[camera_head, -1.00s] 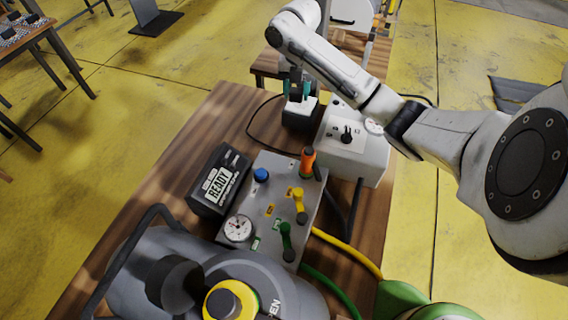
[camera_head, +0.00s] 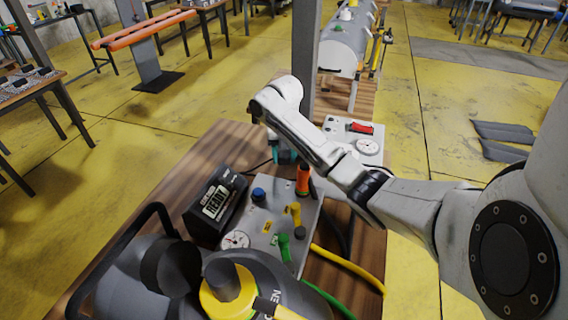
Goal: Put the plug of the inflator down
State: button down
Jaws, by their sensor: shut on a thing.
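My gripper (camera_head: 284,156) is at the far side of the wooden table, mostly behind my own arm. Only a little of its teal fingers shows. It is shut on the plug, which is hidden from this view. The inflator, a pale box (camera_head: 340,131) with a red switch and a round gauge, stands just right of the gripper, partly covered by my arm. A black cable (camera_head: 257,166) runs on the table left of the gripper.
A grey panel (camera_head: 270,222) with blue, orange, yellow and green fittings stands in front of the gripper. A grey tank (camera_head: 140,283) and yellow and green hoses are nearer. The table's far left (camera_head: 222,145) is bare.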

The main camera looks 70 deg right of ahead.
aim_at(284, 164)
jog(key=shift+f, duration=1.55)
jog(key=shift+f, duration=0.4)
jog(key=shift+f, duration=0.2)
jog(key=c, duration=0.5)
grip_release()
notch_tip(284, 164, up, 13)
jog(key=p, duration=0.2)
jog(key=shift+r+p, duration=0.15)
jog(key=shift+p, duration=0.15)
